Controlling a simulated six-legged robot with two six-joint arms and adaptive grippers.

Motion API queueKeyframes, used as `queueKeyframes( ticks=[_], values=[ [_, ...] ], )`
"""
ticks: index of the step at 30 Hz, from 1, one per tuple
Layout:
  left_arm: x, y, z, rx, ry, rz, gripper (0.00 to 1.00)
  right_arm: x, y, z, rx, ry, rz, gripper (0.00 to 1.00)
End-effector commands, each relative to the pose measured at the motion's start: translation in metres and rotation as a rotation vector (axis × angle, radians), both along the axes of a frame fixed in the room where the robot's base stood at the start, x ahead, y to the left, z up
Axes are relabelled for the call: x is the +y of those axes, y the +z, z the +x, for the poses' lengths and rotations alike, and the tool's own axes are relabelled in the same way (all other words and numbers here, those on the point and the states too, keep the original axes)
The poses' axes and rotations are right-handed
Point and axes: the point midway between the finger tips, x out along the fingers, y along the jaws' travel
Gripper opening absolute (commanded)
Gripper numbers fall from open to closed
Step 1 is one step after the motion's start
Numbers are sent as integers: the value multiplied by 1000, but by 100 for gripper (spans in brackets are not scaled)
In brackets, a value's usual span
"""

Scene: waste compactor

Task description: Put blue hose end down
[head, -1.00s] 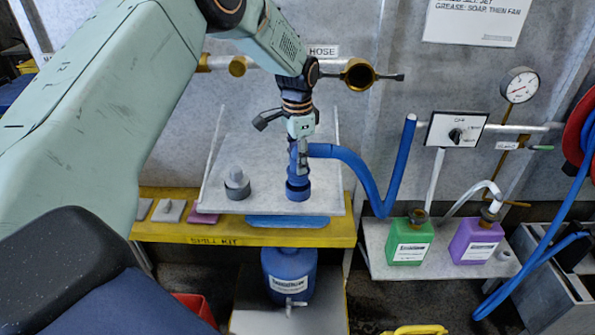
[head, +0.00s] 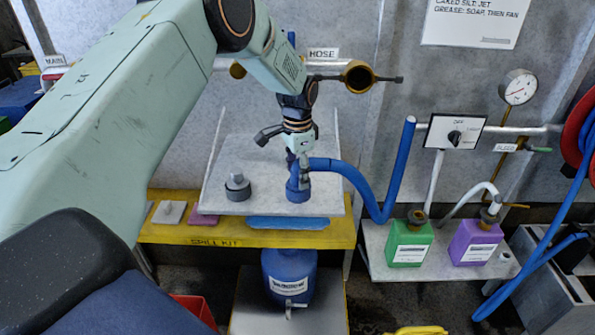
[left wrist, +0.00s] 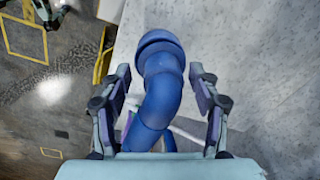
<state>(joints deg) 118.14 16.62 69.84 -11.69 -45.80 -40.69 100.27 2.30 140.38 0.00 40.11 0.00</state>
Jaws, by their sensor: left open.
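The blue hose end (head: 298,187) stands on the grey tray (head: 240,146) above the yellow shelf, its wide collar down on the tray surface. The blue hose runs from it to the right and up to a pipe. My left gripper (head: 299,168) is just above and around the hose end. In the left wrist view the hose end (left wrist: 160,62) lies between the two spread fingers of my left gripper (left wrist: 160,88), with gaps on both sides. My right gripper is not in view.
A grey fitting (head: 237,187) stands on the tray left of the hose end. A yellow shelf (head: 190,234) is below. Green (head: 408,243) and purple (head: 475,244) jugs stand to the right. A brass fitting (head: 358,76) on the wall is behind my wrist.

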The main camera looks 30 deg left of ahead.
Motion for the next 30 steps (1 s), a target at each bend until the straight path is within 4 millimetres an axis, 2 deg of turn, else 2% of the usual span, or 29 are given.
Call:
queueKeyframes(
  ticks=[7, 21, 24, 30],
  values=[
    [0, 9, 1, -2, 0, 0, 62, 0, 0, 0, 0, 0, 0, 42],
    [-2, 97, -2, -2, 0, 0, 62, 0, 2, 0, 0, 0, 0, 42],
    [-2, 110, -3, -1, 0, 0, 62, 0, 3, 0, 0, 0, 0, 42],
    [-2, 120, -4, 0, 0, 0, 62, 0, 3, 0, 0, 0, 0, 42]
  ],
)
